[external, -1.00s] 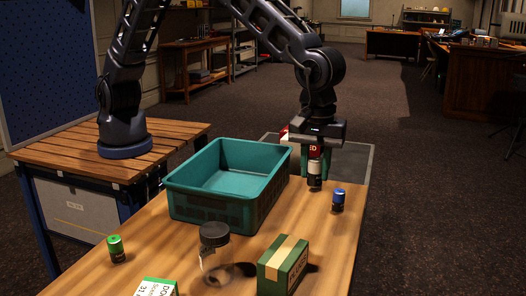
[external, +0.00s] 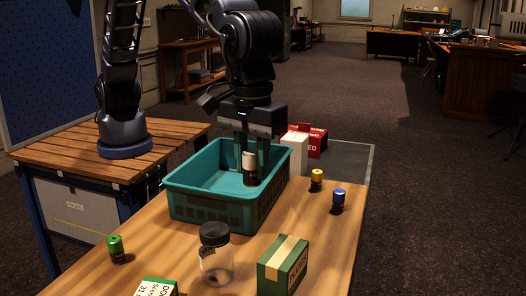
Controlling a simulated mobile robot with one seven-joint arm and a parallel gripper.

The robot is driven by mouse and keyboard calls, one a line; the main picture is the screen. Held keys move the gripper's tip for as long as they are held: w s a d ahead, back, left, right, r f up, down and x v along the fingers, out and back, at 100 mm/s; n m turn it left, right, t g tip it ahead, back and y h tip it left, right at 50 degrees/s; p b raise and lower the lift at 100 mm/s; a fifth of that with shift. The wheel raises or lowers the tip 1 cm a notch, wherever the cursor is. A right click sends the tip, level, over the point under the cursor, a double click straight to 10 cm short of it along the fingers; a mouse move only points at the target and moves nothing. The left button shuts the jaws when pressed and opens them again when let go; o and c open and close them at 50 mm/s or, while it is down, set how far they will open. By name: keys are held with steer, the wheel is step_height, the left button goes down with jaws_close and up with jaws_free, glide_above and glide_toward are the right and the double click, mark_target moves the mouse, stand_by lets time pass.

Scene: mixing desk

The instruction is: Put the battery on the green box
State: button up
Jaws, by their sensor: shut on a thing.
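My gripper (external: 251,170) points down over the teal crate and is shut on a white-and-black battery (external: 249,168). The battery hangs upright between the fingers; how high it is above the crate floor is hard to tell. The green box (external: 283,265), with a tan tape strip on top, sits at the table's front right, toward the camera from my gripper. Its top is clear. Other batteries stand on the table: a yellow one (external: 316,180), a blue one (external: 338,200) and a green one (external: 117,248).
The teal crate (external: 212,213) stands open on the table. A clear jar with a black lid (external: 215,255) stands left of the green box. A white-and-green carton (external: 157,288) is at the front edge. A white box (external: 295,152) and a red box (external: 316,141) stand behind.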

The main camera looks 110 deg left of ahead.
steer(key=s+d+r+m, duration=0.2)
steer(key=s+d+m, duration=0.2)
steer(key=s+d, duration=1.1)
glide_toward(146, 279)
steer(key=w+d+f, duration=0.2)
steer(key=f, duration=0.1)
steer(key=w+d+f, duration=0.1)
steer(key=d+f, duration=0.1)
steer(key=shift+w+f, duration=0.15)
steer(key=shift+w, duration=0.1)
steer(key=shift+f, duration=0.15)
steer(key=o, duration=1.1)
steer(key=shift+c, duration=0.2)
